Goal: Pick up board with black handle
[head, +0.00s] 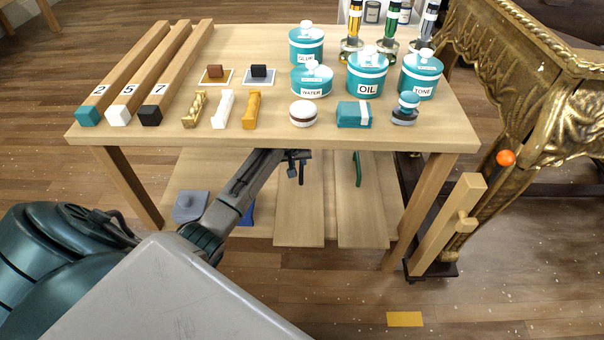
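Two light wooden boards lie side by side on the lower shelf of the wooden table. The left board (299,222) has a black handle (301,173), and the right board (362,215) has a green handle (357,169). My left arm reaches in under the tabletop. My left gripper (292,168) is at the black handle, partly hidden by the tabletop edge. The fingers are small and dark there, so I cannot tell whether they are closed on the handle. My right gripper is out of view.
The tabletop (262,135) overhangs the shelf and holds numbered beams, teal jars (366,75) and small pieces. A grey block (190,206) and a blue item (246,215) are on the left of the shelf. A gilt console (480,100) stands at right.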

